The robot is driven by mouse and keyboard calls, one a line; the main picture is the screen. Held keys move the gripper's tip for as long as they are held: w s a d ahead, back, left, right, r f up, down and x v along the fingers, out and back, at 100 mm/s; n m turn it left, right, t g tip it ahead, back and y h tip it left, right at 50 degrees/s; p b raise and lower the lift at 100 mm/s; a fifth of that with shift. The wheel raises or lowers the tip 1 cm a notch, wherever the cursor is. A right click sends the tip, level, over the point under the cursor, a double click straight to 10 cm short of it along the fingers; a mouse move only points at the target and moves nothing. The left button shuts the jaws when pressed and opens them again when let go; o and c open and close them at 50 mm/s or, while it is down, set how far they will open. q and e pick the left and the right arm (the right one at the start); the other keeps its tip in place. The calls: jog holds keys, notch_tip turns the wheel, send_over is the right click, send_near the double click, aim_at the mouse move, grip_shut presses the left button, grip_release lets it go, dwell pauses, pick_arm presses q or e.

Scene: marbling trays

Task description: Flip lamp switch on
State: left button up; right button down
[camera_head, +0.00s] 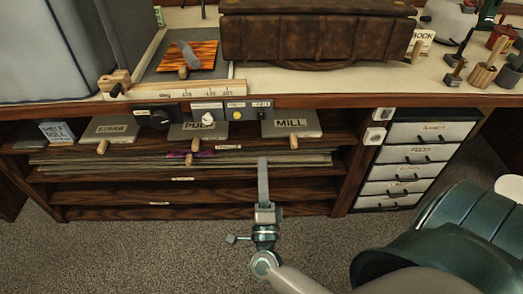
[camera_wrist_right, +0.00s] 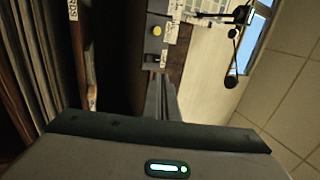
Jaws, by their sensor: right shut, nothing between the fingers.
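A small panel under the desk's front edge carries a yellow button (camera_head: 237,115) and small labels too small to read. The yellow button also shows in the right wrist view (camera_wrist_right: 156,30), with a small dark switch (camera_wrist_right: 152,57) near it. Two small white fittings, an upper one (camera_head: 383,114) and a lower one (camera_head: 375,136), sit on the post beside the drawers. I cannot tell which of these is the lamp switch. My right gripper (camera_head: 263,163) is shut and empty, in front of the shelves, below the MILL board. My left gripper is out of view.
The desk edge (camera_head: 300,101) overhangs shelves holding labelled boards, including the MILL board (camera_head: 291,124). A drawer unit (camera_head: 407,157) stands to the right. A brown case (camera_head: 315,35) lies on the desk. The carpet (camera_head: 150,250) in front is clear.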

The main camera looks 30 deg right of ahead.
jog(key=p, duration=0.1)
send_near(260, 112)
jog(key=x, duration=0.5)
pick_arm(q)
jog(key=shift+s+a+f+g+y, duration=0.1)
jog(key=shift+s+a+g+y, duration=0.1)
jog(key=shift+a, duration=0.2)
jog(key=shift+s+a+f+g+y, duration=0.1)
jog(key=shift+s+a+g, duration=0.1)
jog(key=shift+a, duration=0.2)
pick_arm(e)
jog(key=shift+w+d+r, duration=0.25)
jog(key=shift+w+d, duration=0.1)
jog(key=shift+w, duration=0.2)
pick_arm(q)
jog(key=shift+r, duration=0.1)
